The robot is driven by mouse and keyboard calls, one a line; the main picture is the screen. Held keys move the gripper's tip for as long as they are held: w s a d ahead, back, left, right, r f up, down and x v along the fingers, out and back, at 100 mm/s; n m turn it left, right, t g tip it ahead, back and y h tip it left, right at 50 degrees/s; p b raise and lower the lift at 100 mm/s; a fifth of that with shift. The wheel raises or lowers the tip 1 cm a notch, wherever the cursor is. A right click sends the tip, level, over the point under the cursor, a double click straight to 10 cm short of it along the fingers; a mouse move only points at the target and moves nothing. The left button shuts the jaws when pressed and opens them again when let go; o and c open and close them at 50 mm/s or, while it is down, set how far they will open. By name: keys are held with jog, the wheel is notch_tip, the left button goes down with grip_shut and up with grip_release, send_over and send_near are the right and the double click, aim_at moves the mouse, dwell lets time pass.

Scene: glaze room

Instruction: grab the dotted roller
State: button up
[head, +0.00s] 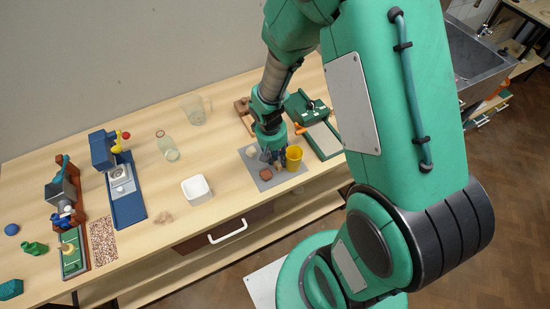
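My gripper (277,160) points down over a grey mat (268,186) near the front edge of the table. Its fingers are small and dark here, and I cannot tell whether they are open or shut, or whether anything is between them. A yellow cup (294,159) stands just right of the fingers. A reddish-brown piece (265,174) and a pale lump (251,151) lie on the mat beside them. I cannot make out dots on any piece, so I cannot tell which thing is the dotted roller; my gripper hides part of the mat.
A green tray (325,141) lies right of the mat. A white square bowl (196,190), a glass bottle (167,146) and a clear jug (196,110) stand to the left. Further left are a blue machine (122,180) and a speckled sheet (103,241). Bare tabletop surrounds the bowl.

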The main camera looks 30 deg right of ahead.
jog(key=shift+c, duration=0.5)
grip_shut()
jog(key=shift+r, duration=0.85)
notch_tip(320, 180, up, 2)
jog(key=shift+s+r+p, duration=0.1)
jog(key=shift+p, duration=0.3)
jog(key=s+a+r, duration=0.1)
jog(key=s+a, duration=0.1)
jog(key=s, duration=1.3)
jog(key=shift+s+p, duration=0.3)
jog(key=shift+s, duration=0.05)
